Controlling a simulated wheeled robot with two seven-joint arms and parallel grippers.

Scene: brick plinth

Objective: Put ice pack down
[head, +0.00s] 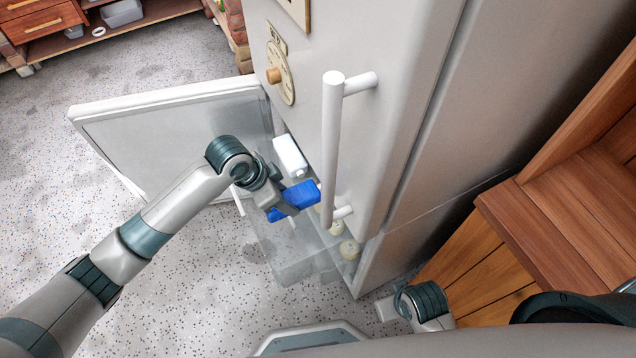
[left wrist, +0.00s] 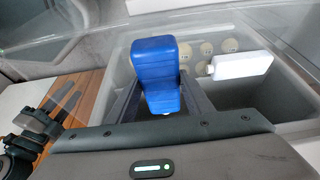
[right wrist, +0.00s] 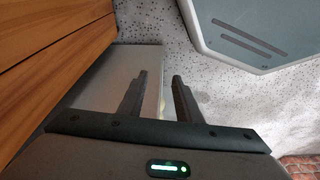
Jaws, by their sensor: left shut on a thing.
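The blue ice pack (head: 302,193) is held in my left gripper (head: 287,205), over the clear pulled-out drawer (head: 285,262) of the white fridge. In the left wrist view the ice pack (left wrist: 158,72) stands up between the two dark fingers, which are shut on it. Whether its underside touches anything is hidden. My right gripper (right wrist: 160,95) is open and empty in the right wrist view, beside the fridge.
The fridge's lower door (head: 160,125) stands open at the left. A wooden step (head: 565,220) stands at the right.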

